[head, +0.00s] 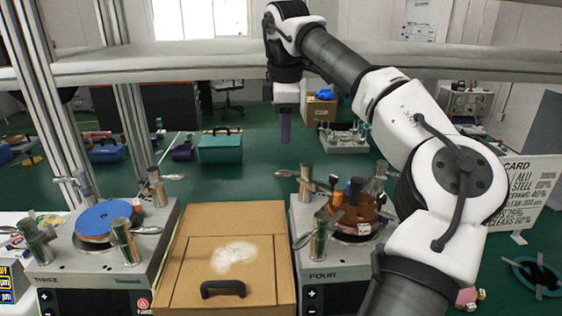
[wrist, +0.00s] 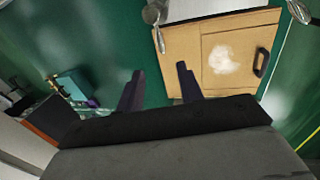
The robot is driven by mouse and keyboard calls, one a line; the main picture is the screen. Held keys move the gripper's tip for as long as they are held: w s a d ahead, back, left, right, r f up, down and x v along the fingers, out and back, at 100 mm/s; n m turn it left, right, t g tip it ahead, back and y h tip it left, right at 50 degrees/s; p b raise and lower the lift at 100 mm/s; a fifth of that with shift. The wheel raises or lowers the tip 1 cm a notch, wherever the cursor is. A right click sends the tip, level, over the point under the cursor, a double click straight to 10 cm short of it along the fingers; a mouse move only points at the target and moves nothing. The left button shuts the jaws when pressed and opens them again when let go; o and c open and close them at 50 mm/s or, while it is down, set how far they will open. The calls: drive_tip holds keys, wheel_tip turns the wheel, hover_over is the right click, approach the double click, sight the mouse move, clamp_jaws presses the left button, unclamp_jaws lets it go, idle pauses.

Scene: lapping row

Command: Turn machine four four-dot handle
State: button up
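Machine four (head: 341,274) is the grey-topped unit labelled FOUR, right of the cardboard box in the head view. Chrome posts with lever handles stand around its brown disc (head: 352,222). One handle (head: 288,173) is at the back left and another (head: 301,241) at the front left. My arm partly covers the right side. Dots on the handles are too small to tell. My gripper (head: 285,138) hangs in the air, pointing down, apart from every handle. In the wrist view its purple fingers (wrist: 158,90) are spread and empty. A chrome lever (wrist: 160,40) shows at the top there.
A cardboard box (head: 228,265) with a white patch and black grip lies between machine four and machine three (head: 105,258), which carries a blue disc. A white card sign (head: 521,196) stands at right. A rail (head: 180,60) crosses behind.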

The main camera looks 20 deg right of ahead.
sight(283, 172)
drive_tip(key=f+p, duration=0.1)
drive_tip(key=f, duration=0.2)
drive_tip(key=w+f+p, duration=0.1)
drive_tip(key=f, duration=0.3)
drive_tip(key=w+f+p, duration=0.1)
drive_tip(key=f, duration=0.3)
drive_tip(key=shift+d+f, duration=0.2)
drive_tip(key=shift+d, duration=0.1)
clamp_jaws()
